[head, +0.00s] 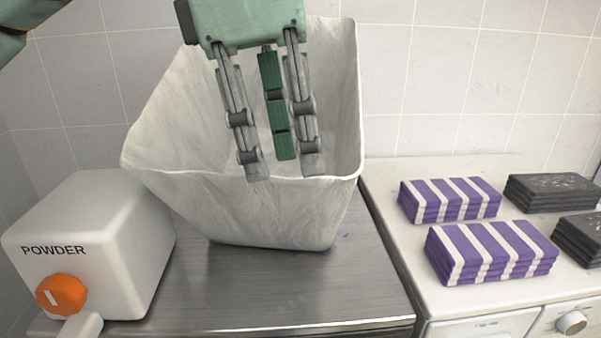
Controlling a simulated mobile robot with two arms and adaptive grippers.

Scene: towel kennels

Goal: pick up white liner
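The white liner (270,215) is a large, wrinkled, open-topped bag shape near the middle of the head view. It stands on a metal counter, its mouth wide and its left corner flaring out. My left gripper (283,170) points down over the liner's mouth. Its two grey fingers overlap the front rim in the picture, and its green finger ends just above that rim. I cannot tell whether the fingers touch the liner or how far apart they are in depth. My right gripper is not in view.
A white POWDER dispenser (125,225) with an orange knob (61,295) stands close at the left. The metal counter (300,295) is clear in front. On the white surface (385,185) at right lie purple-and-white striped towels (492,253) and dark towels (552,193). A tiled wall is behind.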

